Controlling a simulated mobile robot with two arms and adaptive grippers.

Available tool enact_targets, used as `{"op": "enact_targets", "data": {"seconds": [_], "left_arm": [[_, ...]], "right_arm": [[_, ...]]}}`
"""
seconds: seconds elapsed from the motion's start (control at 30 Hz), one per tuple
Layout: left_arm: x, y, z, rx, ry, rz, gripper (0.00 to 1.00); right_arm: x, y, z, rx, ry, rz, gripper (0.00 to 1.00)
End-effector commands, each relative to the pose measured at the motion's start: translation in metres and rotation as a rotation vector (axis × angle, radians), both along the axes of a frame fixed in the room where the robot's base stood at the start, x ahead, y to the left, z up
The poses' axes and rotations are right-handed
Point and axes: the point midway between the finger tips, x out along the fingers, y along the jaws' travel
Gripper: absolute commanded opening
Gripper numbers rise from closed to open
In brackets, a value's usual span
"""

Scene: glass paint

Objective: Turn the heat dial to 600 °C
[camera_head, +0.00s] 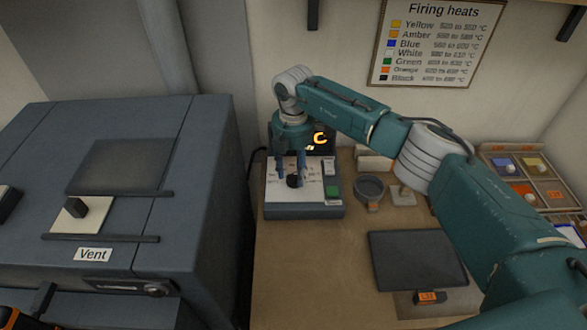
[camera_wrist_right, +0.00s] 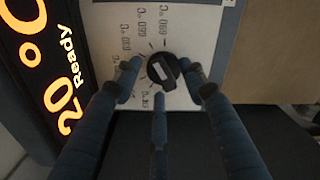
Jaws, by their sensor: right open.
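The heat dial (camera_head: 294,181) is a black round knob with a light pointer mark. It sits on the pale front plate of a control box (camera_head: 306,211). In the right wrist view the dial (camera_wrist_right: 162,71) has printed temperature marks around it, too blurred to read surely. My right gripper (camera_head: 293,172) is over the dial; in the wrist view its fingers (camera_wrist_right: 160,85) are open around the knob, with gaps at the sides. The display (camera_wrist_right: 45,70) reads "20°" and "Ready"; in the head view my arm partly hides it.
A green button (camera_head: 332,191) is right of the dial. A kiln with a vent slider (camera_head: 75,208) stands left. A round dish (camera_head: 369,187), a dark plate (camera_head: 417,260) and a compartment tray (camera_head: 537,170) are to the right. A Firing heats chart (camera_head: 436,42) hangs behind.

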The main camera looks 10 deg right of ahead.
Motion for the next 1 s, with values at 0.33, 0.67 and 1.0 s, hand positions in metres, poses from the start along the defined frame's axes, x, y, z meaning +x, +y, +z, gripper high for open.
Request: {"op": "enact_targets", "data": {"seconds": [0.33, 0.67, 1.0], "left_arm": [[-0.009, 0.001, -0.001, 0.002, 0.013, 0.001, 0.4], [-0.008, 0.001, -0.012, 0.001, 0.011, 0.001, 0.4], [-0.004, 0.0, -0.042, 0.0, 0.006, 0.001, 0.4]], "right_arm": [[0.0, 0.0, 0.001, 0.0, 0.0, 0.001, 0.0], [0.0, 0.001, -0.001, 0.001, -0.002, 0.079, 0.0], [0.0, 0.002, -0.003, 0.0, -0.004, 0.347, 0.0]]}}
